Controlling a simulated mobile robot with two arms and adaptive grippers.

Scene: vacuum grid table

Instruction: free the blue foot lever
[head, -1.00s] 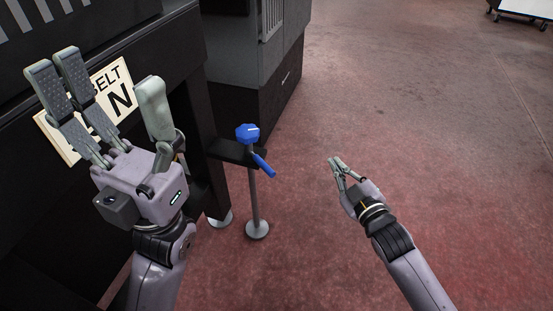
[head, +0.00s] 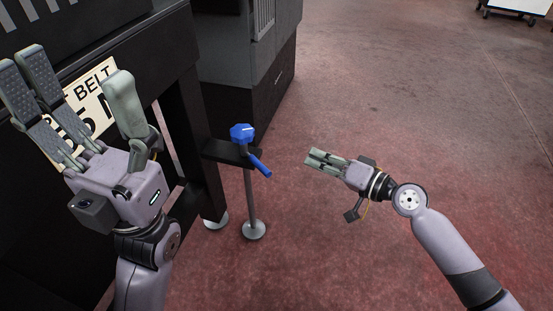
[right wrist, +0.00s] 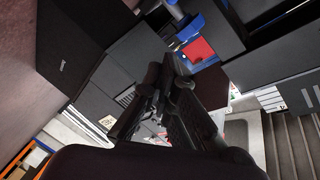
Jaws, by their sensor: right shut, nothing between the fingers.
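The blue foot lever (head: 260,165) slants down to the right from a dark bracket (head: 231,152) on a thin metal post. A blue faceted knob (head: 242,132) sits on top of the bracket. My right gripper (head: 315,161) is shut and empty, to the right of the lever and apart from it, pointing left. Its dark fingers (right wrist: 165,105) also fill the middle of the right wrist view. My left gripper (head: 84,97) is open and empty, raised at the left in front of the dark machine. It is well apart from the lever.
The dark machine frame (head: 185,120) with a belt sign (head: 98,93) stands behind my left gripper. A grey cabinet (head: 255,75) stands behind the lever. The post rests on a round foot (head: 253,230). The reddish floor (head: 400,110) to the right is clear.

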